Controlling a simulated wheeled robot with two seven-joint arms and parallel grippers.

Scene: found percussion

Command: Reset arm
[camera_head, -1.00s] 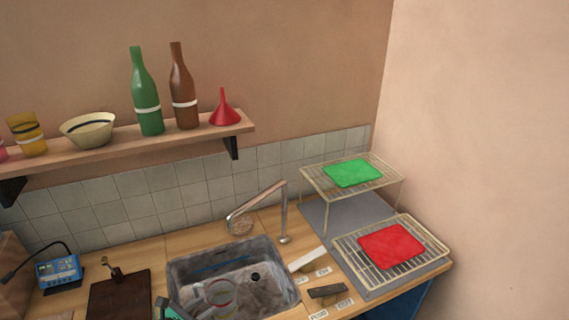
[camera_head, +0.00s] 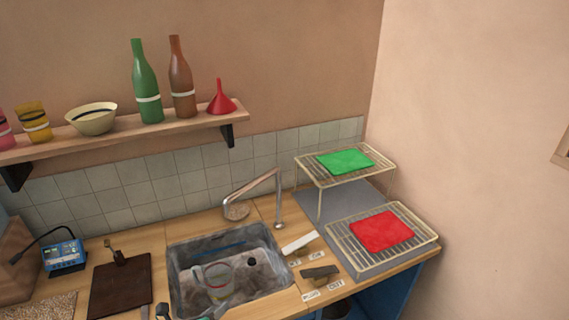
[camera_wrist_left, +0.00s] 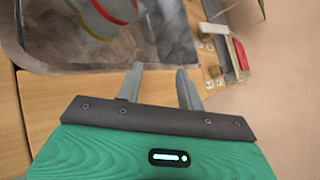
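My left gripper (camera_wrist_left: 163,86) shows in the left wrist view with its two grey fingers apart and nothing between them. In that view it is over the wooden counter, just in front of the sink edge. In the head view only small parts of it show at the bottom edge, in front of the sink (camera_head: 180,290). A clear jug (camera_head: 217,279) with coloured bands stands in the sink; it also shows at the top of the left wrist view (camera_wrist_left: 105,15), apart from the fingers. My right gripper is in neither view.
A dark board (camera_head: 120,287) and a blue device (camera_head: 64,256) are left of the sink. The tap (camera_head: 277,205) rises behind it. Wire racks with a green cloth (camera_head: 345,161) and a red cloth (camera_head: 382,231) stand right. A shelf holds bottles (camera_head: 146,85).

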